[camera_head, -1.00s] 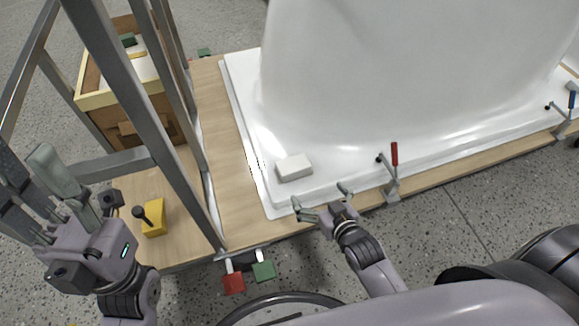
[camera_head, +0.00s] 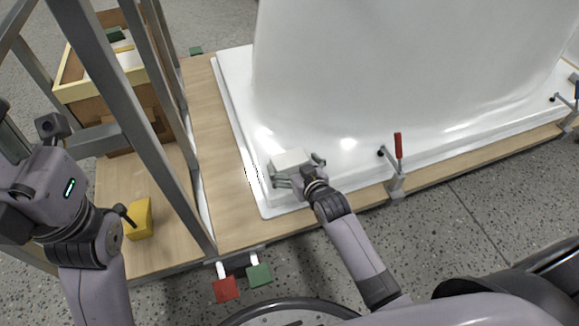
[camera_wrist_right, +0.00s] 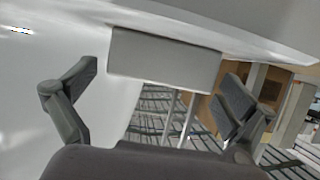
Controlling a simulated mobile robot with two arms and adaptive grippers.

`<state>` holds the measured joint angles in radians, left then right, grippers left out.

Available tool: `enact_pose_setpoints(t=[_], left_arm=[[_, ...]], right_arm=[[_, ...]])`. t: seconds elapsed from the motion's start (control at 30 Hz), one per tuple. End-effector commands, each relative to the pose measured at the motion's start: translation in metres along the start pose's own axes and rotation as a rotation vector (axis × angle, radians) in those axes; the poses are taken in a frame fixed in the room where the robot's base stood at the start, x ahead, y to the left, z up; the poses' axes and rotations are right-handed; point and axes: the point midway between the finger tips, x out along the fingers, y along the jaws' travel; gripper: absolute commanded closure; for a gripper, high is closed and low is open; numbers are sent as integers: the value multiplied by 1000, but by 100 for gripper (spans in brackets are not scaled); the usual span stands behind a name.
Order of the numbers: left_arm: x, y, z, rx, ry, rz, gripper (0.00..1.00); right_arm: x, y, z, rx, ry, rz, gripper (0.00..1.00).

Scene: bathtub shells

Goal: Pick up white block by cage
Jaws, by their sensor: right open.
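The white block (camera_head: 291,160) lies on the white flange of the bathtub shell (camera_head: 235,125), near its front left corner. In the right wrist view the block (camera_wrist_right: 165,60) is a pale grey-white box just beyond the fingertips. My right gripper (camera_head: 298,173) is at the block's near side. Its fingers (camera_wrist_right: 158,95) are spread wide, one toward each end of the block, with nothing held between them. The grey metal cage frame (camera_head: 130,90) stands left of the block.
A red-handled clamp (camera_head: 398,150) stands on the shell's front edge, right of my right gripper. A wooden box (camera_head: 75,93) sits behind the cage bars. Red and green tags (camera_head: 227,290) hang at the front edge.

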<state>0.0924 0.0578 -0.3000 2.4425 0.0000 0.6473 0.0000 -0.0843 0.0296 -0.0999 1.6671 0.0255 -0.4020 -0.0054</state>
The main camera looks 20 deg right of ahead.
Motion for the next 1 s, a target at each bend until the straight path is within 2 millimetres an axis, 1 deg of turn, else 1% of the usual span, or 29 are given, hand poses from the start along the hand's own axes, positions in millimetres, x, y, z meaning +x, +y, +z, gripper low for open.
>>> enact_pose_setpoints(t=[0.03,0.1,0.2,0.5,0.93,1.0], left_arm=[[-2,1,-3,2,21,6,60],[1,2,-4,4,37,13,60],[5,3,-6,7,50,19,60],[9,3,-6,7,55,22,60],[9,3,-6,7,55,22,60],[9,3,-6,7,55,21,60]], right_arm=[[8,-1,5,1,1,0,0],[17,-1,4,0,2,0,0],[24,-1,2,0,1,0,0],[25,-1,0,1,0,0,0],[25,-1,0,0,0,0,29],[25,0,0,0,0,0,30]])
